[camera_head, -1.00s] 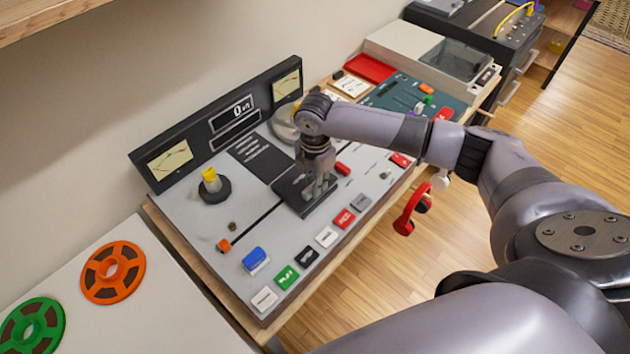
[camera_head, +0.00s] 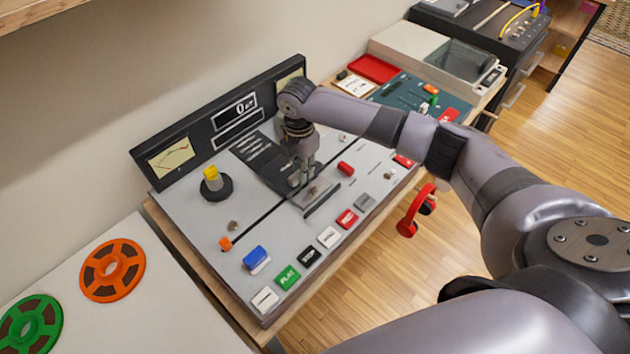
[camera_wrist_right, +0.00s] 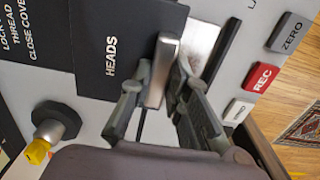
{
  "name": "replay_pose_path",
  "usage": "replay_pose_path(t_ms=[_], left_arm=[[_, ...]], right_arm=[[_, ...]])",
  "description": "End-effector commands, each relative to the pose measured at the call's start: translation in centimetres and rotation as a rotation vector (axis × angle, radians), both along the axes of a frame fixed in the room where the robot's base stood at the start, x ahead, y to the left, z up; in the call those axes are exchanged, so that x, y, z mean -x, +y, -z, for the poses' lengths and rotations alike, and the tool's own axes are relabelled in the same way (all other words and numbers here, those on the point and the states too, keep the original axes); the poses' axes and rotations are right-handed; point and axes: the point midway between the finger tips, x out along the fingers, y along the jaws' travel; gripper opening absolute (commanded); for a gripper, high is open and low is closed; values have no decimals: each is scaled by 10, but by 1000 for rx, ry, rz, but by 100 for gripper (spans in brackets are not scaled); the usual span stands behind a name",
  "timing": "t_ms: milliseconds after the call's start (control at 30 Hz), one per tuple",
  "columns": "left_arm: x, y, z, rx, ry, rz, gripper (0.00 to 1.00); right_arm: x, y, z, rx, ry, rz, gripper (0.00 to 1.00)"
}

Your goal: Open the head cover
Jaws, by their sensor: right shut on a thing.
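The head cover (camera_wrist_right: 112,60) is a black plate labelled HEADS in the right wrist view, with an upright metal handle (camera_wrist_right: 162,72) at its edge. My right gripper (camera_wrist_right: 158,84) is shut on this handle, one finger on each side. Beside the cover, a strip of silvery metal (camera_wrist_right: 205,42) is exposed. In the head view, my right gripper (camera_head: 301,182) points down over the middle of the tape deck panel (camera_head: 205,240). It partly hides the cover there. The bared metal area (camera_head: 318,192) lies in front of it. My left gripper is not in view.
A yellow-topped knob (camera_head: 211,181) stands left of the cover. A row of buttons, including a green one (camera_head: 287,278) and a red one (camera_head: 346,219), lines the front edge. A black meter panel (camera_head: 220,122) rises behind. Red headphones (camera_head: 415,213) hang at the front.

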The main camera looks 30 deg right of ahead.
Motion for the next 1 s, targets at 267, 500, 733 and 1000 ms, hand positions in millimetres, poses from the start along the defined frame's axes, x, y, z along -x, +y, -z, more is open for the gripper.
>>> replay_pose_path(t_ms=[267,500,733,1000], left_arm=[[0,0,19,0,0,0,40],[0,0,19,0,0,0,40],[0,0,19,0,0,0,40],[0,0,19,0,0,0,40]], right_arm=[[-37,12,1,1,0,2,0],[-39,13,-1,1,1,1,0],[-39,13,-1,1,1,0,24],[-38,13,-1,0,1,0,37]])
